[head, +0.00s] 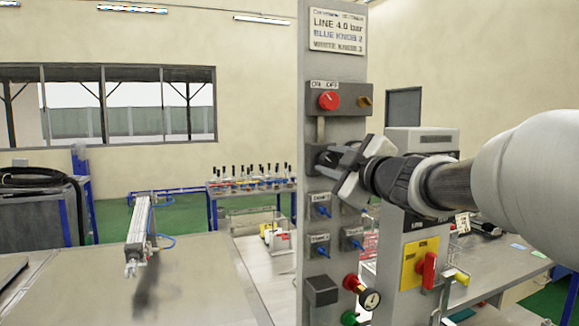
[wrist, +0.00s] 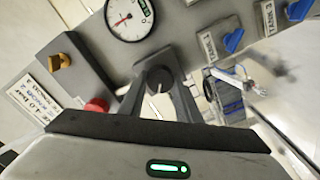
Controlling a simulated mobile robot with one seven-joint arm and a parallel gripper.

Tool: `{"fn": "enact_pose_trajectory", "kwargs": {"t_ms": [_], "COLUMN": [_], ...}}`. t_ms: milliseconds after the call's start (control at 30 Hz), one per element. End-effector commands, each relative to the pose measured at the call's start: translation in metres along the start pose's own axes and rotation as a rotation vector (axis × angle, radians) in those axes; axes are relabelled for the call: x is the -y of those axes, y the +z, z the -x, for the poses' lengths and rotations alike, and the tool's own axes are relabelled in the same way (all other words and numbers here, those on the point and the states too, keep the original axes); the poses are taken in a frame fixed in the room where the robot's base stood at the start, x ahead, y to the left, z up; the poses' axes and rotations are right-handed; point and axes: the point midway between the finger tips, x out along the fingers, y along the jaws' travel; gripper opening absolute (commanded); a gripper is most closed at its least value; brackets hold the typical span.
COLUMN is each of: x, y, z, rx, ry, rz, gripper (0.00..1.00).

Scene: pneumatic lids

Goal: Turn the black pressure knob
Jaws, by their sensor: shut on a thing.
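The grey control panel (head: 315,55) stands upright in the middle of the head view. My gripper (head: 335,158) reaches it from the right, below the red knob, and hides most of the black pressure knob. In the wrist view my gripper's two dark fingers (wrist: 158,88) come together at the panel, shut on the black pressure knob (wrist: 158,62). The knob's turn angle cannot be told. A round white gauge (wrist: 129,18) with a red needle sits beside the knob in the wrist view.
A red knob (head: 329,100) and a brown-yellow knob (head: 364,101) sit above my gripper. Several blue knobs (head: 322,212) are below. A bench (head: 190,285) lies left.

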Motion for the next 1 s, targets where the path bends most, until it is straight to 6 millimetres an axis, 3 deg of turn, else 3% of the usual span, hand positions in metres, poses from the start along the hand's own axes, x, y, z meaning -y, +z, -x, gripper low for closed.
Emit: {"fn": "enact_pose_trajectory", "kwargs": {"t_ms": [300, 767, 800, 900, 1000], "x": [0.0012, 0.0011, 0.0011, 0.001, 0.0008], "y": [0.0011, 0.001, 0.001, 0.0009, 0.0007], "z": [0.0002, 0.0002, 0.0002, 0.0002, 0.0001], "rx": [0.001, 0.002, 0.002, 0.002, 0.001], "ry": [-0.001, -0.001, -0.001, -0.001, -0.001], "rz": [0.096, 0.109, 0.109, 0.109, 0.109], "gripper": [0.08, 0.08, 0.32, 0.49, 0.49]}}
